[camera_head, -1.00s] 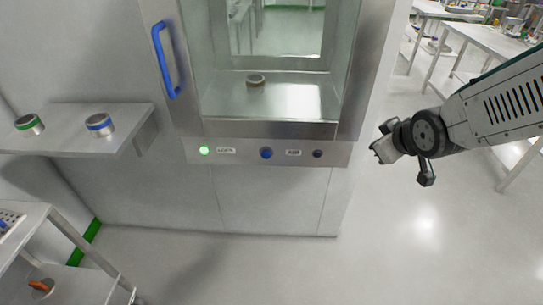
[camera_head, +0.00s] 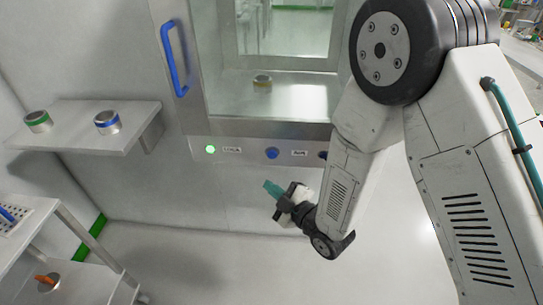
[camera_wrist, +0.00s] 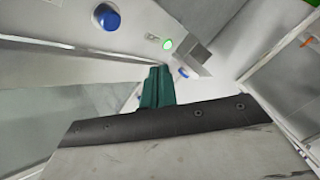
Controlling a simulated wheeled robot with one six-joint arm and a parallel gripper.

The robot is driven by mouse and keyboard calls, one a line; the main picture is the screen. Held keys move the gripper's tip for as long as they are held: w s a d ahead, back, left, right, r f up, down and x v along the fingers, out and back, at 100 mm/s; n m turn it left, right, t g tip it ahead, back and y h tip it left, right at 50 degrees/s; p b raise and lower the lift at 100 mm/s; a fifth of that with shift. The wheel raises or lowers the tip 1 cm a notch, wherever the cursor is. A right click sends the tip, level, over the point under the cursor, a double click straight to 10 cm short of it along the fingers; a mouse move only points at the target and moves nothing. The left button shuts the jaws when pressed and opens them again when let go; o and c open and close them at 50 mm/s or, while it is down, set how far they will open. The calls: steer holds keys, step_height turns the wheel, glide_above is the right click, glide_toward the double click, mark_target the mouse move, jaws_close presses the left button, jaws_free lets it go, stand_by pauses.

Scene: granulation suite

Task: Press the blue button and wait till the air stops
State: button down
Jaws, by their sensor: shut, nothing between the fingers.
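The blue button (camera_head: 272,153) is a round knob on the metal panel below the chamber window, between a lit green light (camera_head: 210,149) and a dark round part (camera_head: 322,155). It also shows large in the wrist view (camera_wrist: 107,17), at upper left, with the green light (camera_wrist: 167,44) nearby. My gripper (camera_head: 272,188) has teal fingers, shut and empty, below the blue button in the head view and apart from it. In the wrist view the teal fingers (camera_wrist: 157,86) are together, pointing up the picture.
A wall shelf (camera_head: 82,130) at left holds a green-banded jar (camera_head: 38,121) and a blue-banded jar (camera_head: 107,122). The floor below the panel is clear.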

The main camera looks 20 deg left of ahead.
mark_target(268, 156)
steer(key=w+a, duration=0.2)
steer(key=w, duration=0.6)
steer(key=shift+w, duration=0.3)
steer(key=shift+w, duration=0.1)
stand_by(2.0)
steer(key=shift+w+a, duration=0.1)
steer(key=shift+w, duration=0.2)
steer(key=shift+w+a, duration=0.1)
steer(key=shift+w, duration=0.4)
stand_by(0.6)
steer(key=shift+s, duration=0.1)
steer(key=shift+s+d, duration=0.25)
steer(key=shift+s, duration=0.55)
